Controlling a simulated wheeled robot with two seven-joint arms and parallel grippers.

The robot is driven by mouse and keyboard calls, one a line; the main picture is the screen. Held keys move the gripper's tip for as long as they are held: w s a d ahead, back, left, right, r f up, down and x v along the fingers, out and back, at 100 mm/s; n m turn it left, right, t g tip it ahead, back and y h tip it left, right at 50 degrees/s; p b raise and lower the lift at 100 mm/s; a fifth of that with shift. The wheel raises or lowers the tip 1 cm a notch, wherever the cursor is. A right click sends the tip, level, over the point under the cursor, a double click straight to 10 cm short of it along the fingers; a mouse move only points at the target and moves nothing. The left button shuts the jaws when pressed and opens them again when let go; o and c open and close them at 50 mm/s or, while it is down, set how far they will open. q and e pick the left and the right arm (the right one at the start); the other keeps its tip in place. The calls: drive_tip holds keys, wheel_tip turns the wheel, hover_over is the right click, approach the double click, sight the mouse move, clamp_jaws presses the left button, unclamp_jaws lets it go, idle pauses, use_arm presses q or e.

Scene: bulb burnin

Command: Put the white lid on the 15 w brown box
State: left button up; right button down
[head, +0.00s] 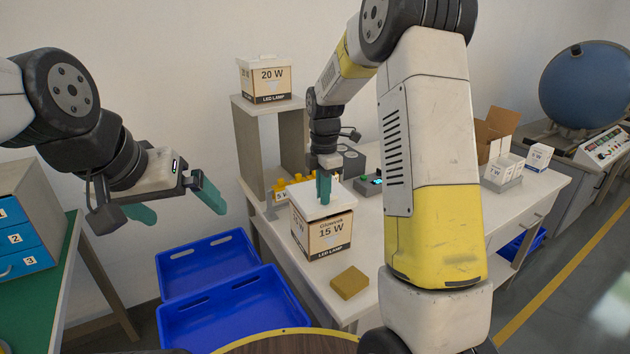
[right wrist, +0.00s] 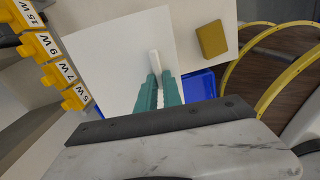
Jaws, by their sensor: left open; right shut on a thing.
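The brown 15 W box (head: 322,234) stands upright on the white table. The white lid (head: 309,203) lies over the top of the box, and it also shows in the right wrist view (right wrist: 110,60). My right gripper (head: 323,198) points down from above and is shut on the lid's raised handle (right wrist: 155,62). The gripper's teal fingers hide part of the handle. I cannot tell whether the lid is fully seated on the box. My left gripper (head: 178,211) is open and empty at the left, above the floor and away from the table.
A 20 W box (head: 266,80) stands on a shelf (head: 264,105) behind. A yellow-brown block (head: 349,282) lies in front of the 15 W box. Yellow labelled holders (right wrist: 60,70) stand beside the lid. Blue crates (head: 215,262) sit at left. Small white boxes (head: 503,170) stand at right.

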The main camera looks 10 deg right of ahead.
drive_tip(key=shift+f, duration=0.25)
drive_tip(key=shift+f, duration=1.6)
drive_tip(key=c, duration=1.4)
unclamp_jaws()
drive_tip(key=shift+c, duration=0.2)
wheel_tip(320, 180, up, 7)
drive_tip(key=shift+r, duration=0.45)
